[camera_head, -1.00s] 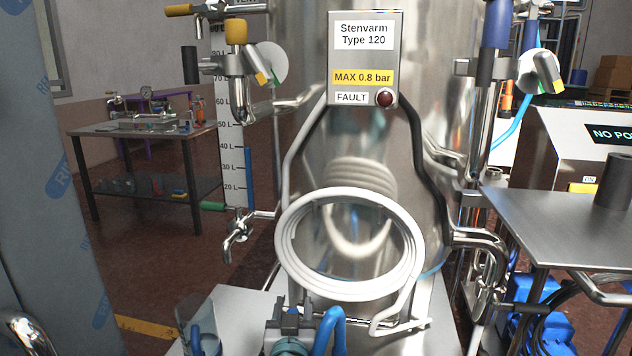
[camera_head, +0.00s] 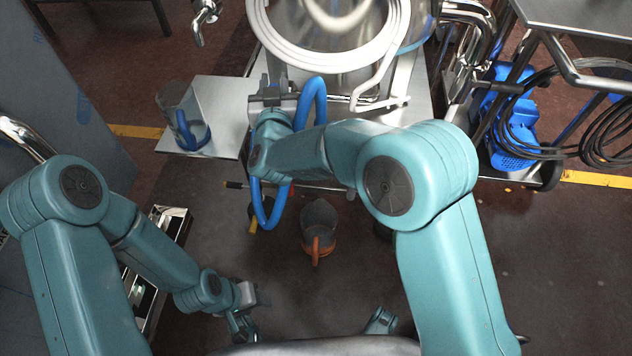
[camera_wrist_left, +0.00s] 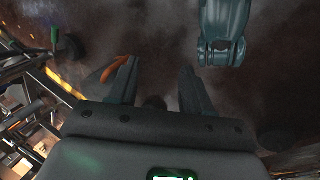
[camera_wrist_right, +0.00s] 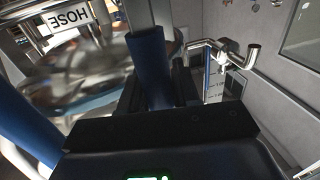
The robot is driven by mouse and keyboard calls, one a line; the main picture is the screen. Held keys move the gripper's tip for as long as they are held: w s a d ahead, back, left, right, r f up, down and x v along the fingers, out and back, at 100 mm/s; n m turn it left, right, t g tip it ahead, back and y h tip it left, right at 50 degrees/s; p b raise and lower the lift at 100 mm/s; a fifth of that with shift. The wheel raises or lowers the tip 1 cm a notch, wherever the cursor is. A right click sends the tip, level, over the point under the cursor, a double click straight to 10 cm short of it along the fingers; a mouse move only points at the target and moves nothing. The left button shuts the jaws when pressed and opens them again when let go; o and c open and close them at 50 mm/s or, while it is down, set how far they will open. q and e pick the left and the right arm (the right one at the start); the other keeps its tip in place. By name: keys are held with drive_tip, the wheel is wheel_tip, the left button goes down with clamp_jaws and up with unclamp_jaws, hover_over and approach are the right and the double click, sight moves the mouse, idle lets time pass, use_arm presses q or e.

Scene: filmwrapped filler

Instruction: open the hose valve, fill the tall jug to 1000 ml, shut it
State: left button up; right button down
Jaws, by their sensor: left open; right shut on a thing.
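A clear jug with a blue handle (camera_head: 181,118) stands upright on a steel shelf (camera_head: 222,102) left of the tank. A second clear jug with an orange handle (camera_head: 317,226) is on the floor below; I cannot tell which is the tall one. My right gripper (camera_head: 268,97) is shut on the blue hose (camera_head: 315,102), which loops down below it; a blue tube also shows between its fingers in the right wrist view (camera_wrist_right: 150,68). The valve and fill level are not clear. My left gripper (camera_head: 243,323) is open and empty, low over the floor.
The steel tank (camera_head: 325,45) with a coiled white hose (camera_head: 265,30) stands at the back. A steel table (camera_head: 580,15) with black cables (camera_head: 535,120) and blue equipment (camera_head: 505,145) is at the right. Open floor lies at lower right.

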idle(0.4)
use_arm(q)
wheel_tip(320, 180, up, 7)
drive_tip(key=s+d+p, duration=0.1)
drive_tip(key=p, duration=0.6)
drive_tip(key=shift+f+m, duration=0.2)
drive_tip(key=shift+m, duration=0.1)
use_arm(e)
drive_tip(key=a+n, duration=0.2)
drive_tip(key=n, duration=0.1)
drive_tip(key=a+f+n+g, duration=0.1)
drive_tip(key=shift+w+a+n, duration=0.3)
drive_tip(key=shift+a, duration=0.05)
drive_tip(key=shift+s+a+f, duration=0.1)
drive_tip(key=shift+f, duration=0.1)
idle(5.3)
